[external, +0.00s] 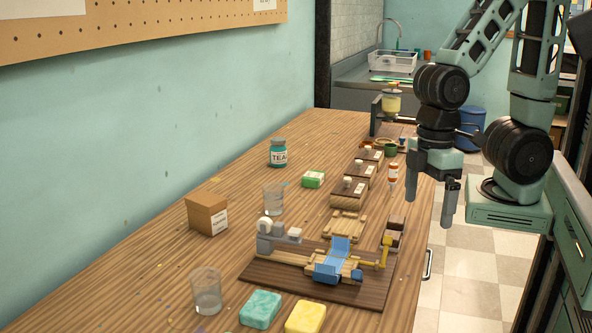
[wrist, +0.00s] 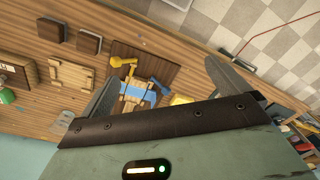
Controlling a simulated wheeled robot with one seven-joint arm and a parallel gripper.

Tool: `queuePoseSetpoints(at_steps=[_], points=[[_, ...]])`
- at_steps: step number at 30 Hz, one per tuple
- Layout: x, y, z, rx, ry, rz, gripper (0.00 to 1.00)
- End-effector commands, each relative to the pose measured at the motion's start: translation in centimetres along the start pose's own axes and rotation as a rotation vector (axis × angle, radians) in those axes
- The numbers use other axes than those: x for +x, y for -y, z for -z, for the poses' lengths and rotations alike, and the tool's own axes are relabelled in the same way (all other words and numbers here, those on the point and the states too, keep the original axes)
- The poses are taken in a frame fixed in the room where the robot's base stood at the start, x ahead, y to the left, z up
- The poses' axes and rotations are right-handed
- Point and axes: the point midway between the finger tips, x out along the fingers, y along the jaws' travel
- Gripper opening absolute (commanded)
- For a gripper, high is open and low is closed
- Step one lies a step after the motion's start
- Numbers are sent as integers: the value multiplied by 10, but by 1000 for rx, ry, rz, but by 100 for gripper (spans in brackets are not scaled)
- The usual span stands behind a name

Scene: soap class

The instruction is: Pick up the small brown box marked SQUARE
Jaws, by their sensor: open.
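A small brown cardboard box (external: 204,214) with a white label stands upright on the left part of the wooden table in the external view. The label's print is too small to read surely. The box does not show in the wrist view. My gripper (external: 430,199) is open and empty, pointing down near the table's right edge, well to the right of the box and apart from it. In the wrist view my gripper (wrist: 163,78) has its two fingers spread wide, with the table and floor behind them.
A wooden fixture with a blue piece (external: 338,262) sits on a dark board right of the box. A clear glass (external: 274,200), another glass (external: 206,292), a teal tea jar (external: 278,154) and soap bars (external: 261,309) stand around. The wall is close at left.

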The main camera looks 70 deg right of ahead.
Motion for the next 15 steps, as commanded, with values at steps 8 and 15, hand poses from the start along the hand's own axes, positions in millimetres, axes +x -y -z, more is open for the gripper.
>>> queuePoseSetpoints(at_steps=[8, 15], points=[[29, -3, 102, 508, 75, 249, 100], [48, -56, 231, 1114, 213, 647, 100]])
